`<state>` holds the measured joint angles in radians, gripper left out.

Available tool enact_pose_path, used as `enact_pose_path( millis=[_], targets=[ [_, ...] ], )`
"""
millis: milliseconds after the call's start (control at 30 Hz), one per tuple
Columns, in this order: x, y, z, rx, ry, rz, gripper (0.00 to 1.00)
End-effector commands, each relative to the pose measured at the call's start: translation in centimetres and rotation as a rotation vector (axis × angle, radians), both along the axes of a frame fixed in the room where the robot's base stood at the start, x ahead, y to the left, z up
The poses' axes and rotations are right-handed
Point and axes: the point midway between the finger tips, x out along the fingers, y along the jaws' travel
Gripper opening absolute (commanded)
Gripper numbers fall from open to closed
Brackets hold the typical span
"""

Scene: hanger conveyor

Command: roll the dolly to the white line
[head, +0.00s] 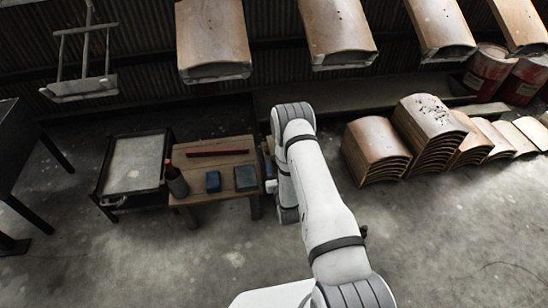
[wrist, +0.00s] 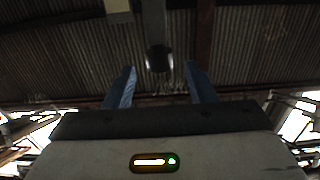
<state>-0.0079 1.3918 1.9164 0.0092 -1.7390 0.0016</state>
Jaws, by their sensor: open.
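A low black-framed cart with a pale grey top (head: 135,163), which looks like the dolly, stands on the floor at the left of the head view. It is just left of a small wooden table. No white line can be made out on the floor. My gripper (wrist: 161,78) is open and empty in the wrist view, with two blue fingers apart. In the head view my white arm reaches up the middle, and the gripper is mostly hidden behind it, to the right of the table and apart from the cart.
The wooden table (head: 214,162) holds a bottle (head: 176,182), a red bar (head: 217,152) and two small blocks. Stacks of curved boards (head: 376,148) and red drums (head: 487,70) stand at right. Curved panels (head: 211,38) hang overhead. The front floor is clear.

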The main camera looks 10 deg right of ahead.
Motion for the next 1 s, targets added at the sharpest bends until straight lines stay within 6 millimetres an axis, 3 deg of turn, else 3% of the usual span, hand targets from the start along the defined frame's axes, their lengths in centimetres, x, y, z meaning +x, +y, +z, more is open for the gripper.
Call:
enact_pose_path(
  millis=[200, 400, 733, 1000],
  targets=[
    [3.7, 0.0, 0.0, 0.0, -0.003, 0.001, 0.5],
    [5.7, 0.0, 0.0, -0.001, 0.0, 0.001, 0.5],
    [6.0, 0.1, 0.1, -0.001, 0.002, 0.001, 0.49],
    [6.0, 0.1, 0.1, -0.001, 0.002, 0.002, 0.27]
  ],
)
